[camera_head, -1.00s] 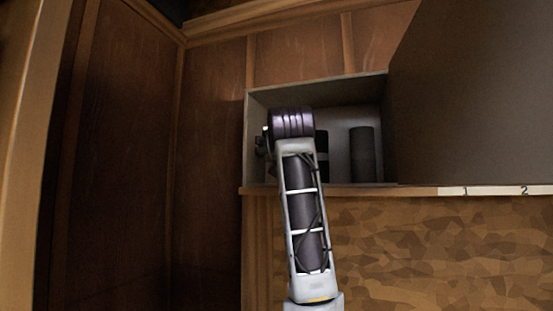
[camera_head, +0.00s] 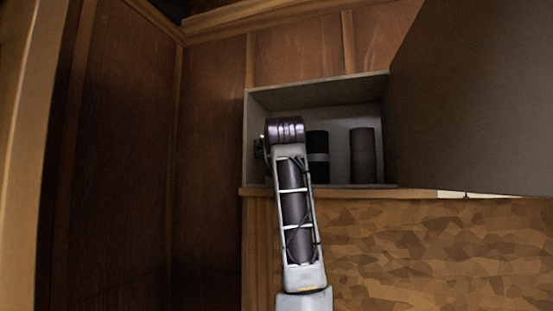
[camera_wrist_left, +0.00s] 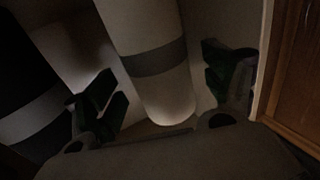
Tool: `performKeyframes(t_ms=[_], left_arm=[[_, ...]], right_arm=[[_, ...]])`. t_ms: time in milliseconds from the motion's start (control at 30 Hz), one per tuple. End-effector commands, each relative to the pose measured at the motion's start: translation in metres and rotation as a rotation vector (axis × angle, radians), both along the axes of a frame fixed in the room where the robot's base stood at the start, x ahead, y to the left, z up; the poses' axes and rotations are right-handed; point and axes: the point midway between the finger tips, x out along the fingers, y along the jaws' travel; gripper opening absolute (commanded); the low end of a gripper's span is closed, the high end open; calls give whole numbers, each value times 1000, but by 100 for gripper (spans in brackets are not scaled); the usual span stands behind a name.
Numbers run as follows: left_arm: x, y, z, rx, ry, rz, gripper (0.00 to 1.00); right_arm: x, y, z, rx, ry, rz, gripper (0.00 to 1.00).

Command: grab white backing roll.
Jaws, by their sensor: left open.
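The white backing roll (camera_wrist_left: 145,55) shows in the left wrist view as a pale upright cylinder with a grey band. My left gripper (camera_wrist_left: 162,92) is open, with one dark finger on each side of this roll. A gap shows at the left finger; contact at the right finger is unclear. In the head view my left arm hides this roll, and only a small dark part of the gripper (camera_head: 260,148) shows left of the purple wrist joint. My right gripper is not in view.
A black roll with a light band (camera_head: 318,157) and a grey roll (camera_head: 362,155) stand in the open cabinet (camera_head: 320,90). The black one also shows in the left wrist view (camera_wrist_left: 30,85). A large grey door panel (camera_head: 475,100) stands at right. Brown wood panels (camera_head: 120,150) are at left.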

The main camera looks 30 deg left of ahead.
Motion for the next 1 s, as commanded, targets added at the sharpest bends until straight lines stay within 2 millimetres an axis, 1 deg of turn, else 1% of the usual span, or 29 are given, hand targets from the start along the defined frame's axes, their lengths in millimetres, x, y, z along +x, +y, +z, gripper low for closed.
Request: performKeyframes(t_ms=[33,200,400,567,733,767,1000], left_arm=[[4,4,2,0,2,1,83],[17,13,1,-1,2,0,83],[20,15,0,-1,1,0,83],[20,15,0,-1,1,0,83],[20,15,0,-1,1,0,83],[20,15,0,-1,1,0,82],[20,15,0,-1,1,0,51]], right_arm=[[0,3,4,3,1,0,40],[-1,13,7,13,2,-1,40],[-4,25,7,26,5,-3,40],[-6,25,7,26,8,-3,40],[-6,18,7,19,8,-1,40],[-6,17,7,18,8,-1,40],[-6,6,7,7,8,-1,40]])
